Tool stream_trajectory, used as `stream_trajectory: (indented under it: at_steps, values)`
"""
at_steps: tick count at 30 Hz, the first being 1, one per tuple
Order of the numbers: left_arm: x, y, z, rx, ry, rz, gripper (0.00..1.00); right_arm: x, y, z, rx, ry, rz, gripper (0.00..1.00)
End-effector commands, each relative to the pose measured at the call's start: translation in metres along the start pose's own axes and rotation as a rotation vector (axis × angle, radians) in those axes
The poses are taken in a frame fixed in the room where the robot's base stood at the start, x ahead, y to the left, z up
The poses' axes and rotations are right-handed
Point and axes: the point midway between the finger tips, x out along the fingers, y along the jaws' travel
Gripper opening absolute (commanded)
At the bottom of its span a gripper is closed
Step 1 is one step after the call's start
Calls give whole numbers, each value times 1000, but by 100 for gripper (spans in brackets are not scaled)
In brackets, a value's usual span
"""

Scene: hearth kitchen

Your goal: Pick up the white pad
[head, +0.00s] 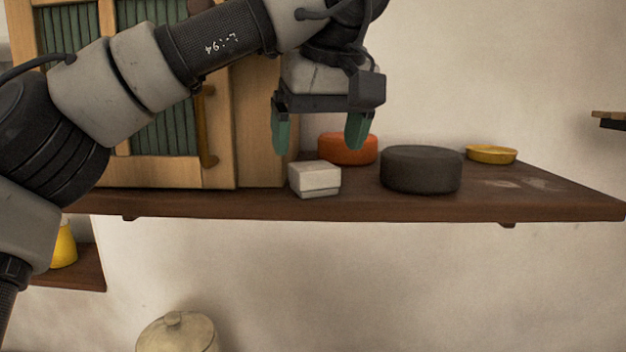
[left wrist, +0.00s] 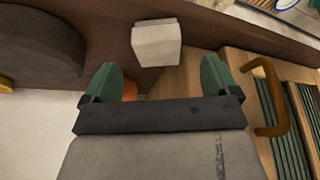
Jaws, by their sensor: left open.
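The white pad (head: 315,178) is a small pale block on the dark wooden shelf (head: 400,207), near its front edge. My left gripper (head: 318,140) is open and empty, with its green fingertips above the pad in the head view. In the left wrist view the pad (left wrist: 156,44) lies ahead of the gap between the fingertips (left wrist: 160,80), apart from them. My right gripper is not in view.
A dark grey round block (head: 421,169) stands right of the pad, an orange round dish (head: 348,149) behind it. A yellow dish (head: 491,154) is farther right. A wooden cabinet (head: 262,130) with a handle (head: 206,128) stands left. The shelf's right end is mostly clear.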

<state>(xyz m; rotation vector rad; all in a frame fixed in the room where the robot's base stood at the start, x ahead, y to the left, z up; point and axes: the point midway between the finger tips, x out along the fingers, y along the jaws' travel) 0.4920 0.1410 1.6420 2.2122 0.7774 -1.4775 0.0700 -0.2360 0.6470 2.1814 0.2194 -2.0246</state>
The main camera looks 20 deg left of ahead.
Motion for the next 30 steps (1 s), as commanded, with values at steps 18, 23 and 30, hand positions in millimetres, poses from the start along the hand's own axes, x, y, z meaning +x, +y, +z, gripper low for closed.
stream_trajectory:
  at_steps: [18, 23, 30]
  values:
    - [51, 1, -1, -1, -1, 1, 89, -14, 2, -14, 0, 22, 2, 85]
    - [50, 1, -1, -1, -1, 1, 74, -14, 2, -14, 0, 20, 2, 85]
    - [50, 1, -1, -1, -1, 1, 37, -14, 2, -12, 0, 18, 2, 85]
